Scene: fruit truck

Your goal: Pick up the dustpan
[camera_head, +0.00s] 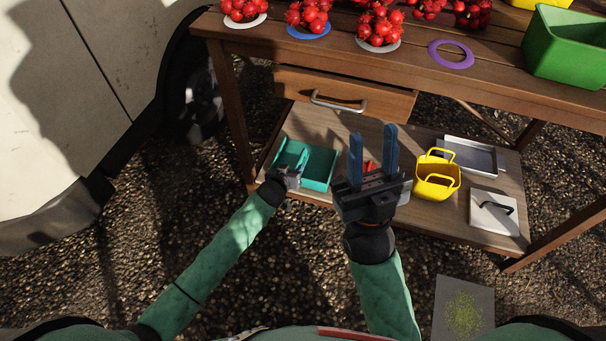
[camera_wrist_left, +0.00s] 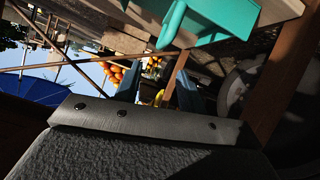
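A teal dustpan (camera_head: 319,167) lies on the lower shelf of the wooden table, near the shelf's left end. My left gripper (camera_head: 292,168) is at its left side, and its fingers are hard to make out in the head view. In the left wrist view, the teal piece (camera_wrist_left: 225,18) with a narrow handle-like part is at the top. The left gripper's blue fingers (camera_wrist_left: 159,92) stand apart there, with nothing clearly between them. I cannot tell whether they touch the dustpan. My right gripper (camera_head: 373,152) is open and empty, fingers pointing up, in front of the shelf.
A yellow basket (camera_head: 437,187), a metal tray (camera_head: 487,158) and a pale flat piece with a dark handle (camera_head: 482,217) sit on the shelf's right. A drawer (camera_head: 385,101) hangs above. Red fruit and a green bin (camera_head: 567,55) are on the tabletop. A white vehicle (camera_head: 75,85) stands left.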

